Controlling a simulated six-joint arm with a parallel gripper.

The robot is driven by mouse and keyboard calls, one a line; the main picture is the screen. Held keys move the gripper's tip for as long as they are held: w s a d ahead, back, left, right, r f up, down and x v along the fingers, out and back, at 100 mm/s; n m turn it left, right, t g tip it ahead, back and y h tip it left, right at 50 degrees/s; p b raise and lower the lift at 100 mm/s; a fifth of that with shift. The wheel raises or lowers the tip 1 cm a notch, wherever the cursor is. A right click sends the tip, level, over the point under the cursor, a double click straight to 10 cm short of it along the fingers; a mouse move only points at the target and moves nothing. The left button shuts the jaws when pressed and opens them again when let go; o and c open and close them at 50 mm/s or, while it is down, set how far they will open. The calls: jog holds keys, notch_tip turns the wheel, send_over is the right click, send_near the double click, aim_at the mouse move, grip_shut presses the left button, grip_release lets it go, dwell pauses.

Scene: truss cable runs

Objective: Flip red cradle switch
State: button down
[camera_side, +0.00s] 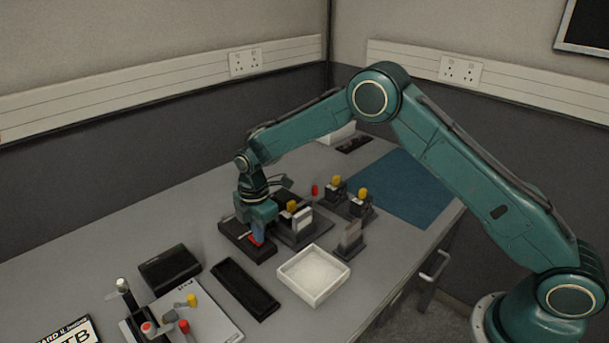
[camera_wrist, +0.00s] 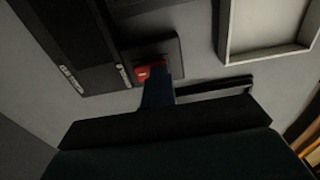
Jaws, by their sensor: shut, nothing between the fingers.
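The red switch (camera_wrist: 152,70) sits on a dark block in the upper middle of the wrist view, partly covered by my fingers. In the side view a bit of red (camera_side: 254,240) shows beside my fingertips, low on a black base (camera_side: 236,238). My gripper (camera_side: 259,233) points down at the switch, its blue fingers shut with nothing between them. In the wrist view the shut fingers (camera_wrist: 157,93) reach up to the red part and overlap its lower edge. I cannot tell whether they touch it, or which way the switch is tilted.
A white tray (camera_side: 313,292) and a long black tray (camera_side: 240,289) lie in front. Dark fixtures with yellow tops (camera_side: 336,182) and a grey upright block (camera_side: 350,238) stand to the right. A blue mat (camera_side: 405,186) lies clear behind them.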

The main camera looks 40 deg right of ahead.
jog(key=shift+f, duration=0.1)
jog(key=shift+r, duration=3.5)
